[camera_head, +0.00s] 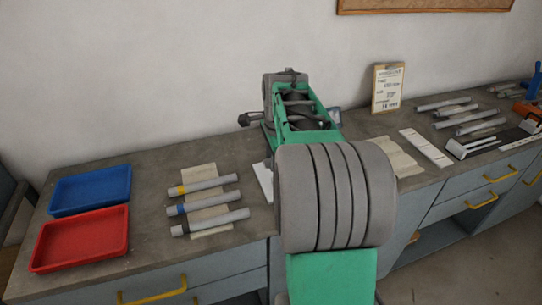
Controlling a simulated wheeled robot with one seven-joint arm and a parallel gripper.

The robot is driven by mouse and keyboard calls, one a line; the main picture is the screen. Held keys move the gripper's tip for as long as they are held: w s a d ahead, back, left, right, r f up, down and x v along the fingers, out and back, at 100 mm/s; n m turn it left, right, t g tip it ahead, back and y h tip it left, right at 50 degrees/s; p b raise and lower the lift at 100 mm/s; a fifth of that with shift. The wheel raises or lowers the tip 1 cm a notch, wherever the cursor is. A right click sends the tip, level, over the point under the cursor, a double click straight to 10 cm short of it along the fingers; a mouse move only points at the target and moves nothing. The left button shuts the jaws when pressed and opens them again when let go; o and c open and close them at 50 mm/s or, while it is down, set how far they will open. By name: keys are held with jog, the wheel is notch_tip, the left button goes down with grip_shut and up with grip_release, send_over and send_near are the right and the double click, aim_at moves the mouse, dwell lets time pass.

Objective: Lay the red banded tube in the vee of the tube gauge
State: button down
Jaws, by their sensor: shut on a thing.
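My own green and grey arm fills the middle of the view and hides my gripper. The red banded tube cannot be seen. Three grey tubes lie side by side on the bench to the left: one with a yellow band (203,185), one with a blue band (203,203) and one with a black band (210,221). I cannot make out the tube gauge or its vee. A pale flat piece (264,181) shows just left of my arm, mostly hidden, and I cannot tell what it is.
A blue tray (91,205) and a red tray (78,262) stand at the left of the bench. A clipboard (388,88) leans on the wall. A pale strip (426,148) and several plain tubes (468,117) lie at the right.

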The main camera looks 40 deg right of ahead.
jog(key=b+x, duration=0.1)
jog(key=x, duration=0.1)
jog(key=b+x, duration=0.1)
jog(key=x, duration=0.1)
jog(key=s+b+x, duration=0.1)
jog(key=b+x, duration=0.1)
jog(key=shift+a+f, duration=0.2)
jog(key=shift+a, duration=0.05)
jog(key=shift+s+a+f, duration=0.1)
jog(key=shift+s+f, duration=0.1)
jog(key=shift+f, duration=0.45)
jog(key=c, duration=1.1)
grip_release()
jog(key=shift+f+b, duration=0.2)
jog(key=shift+b, duration=0.1)
jog(key=v, duration=0.9)
jog(key=shift+w+d+r, duration=0.2)
jog(key=shift+w+r, duration=0.1)
jog(key=shift+r, duration=0.05)
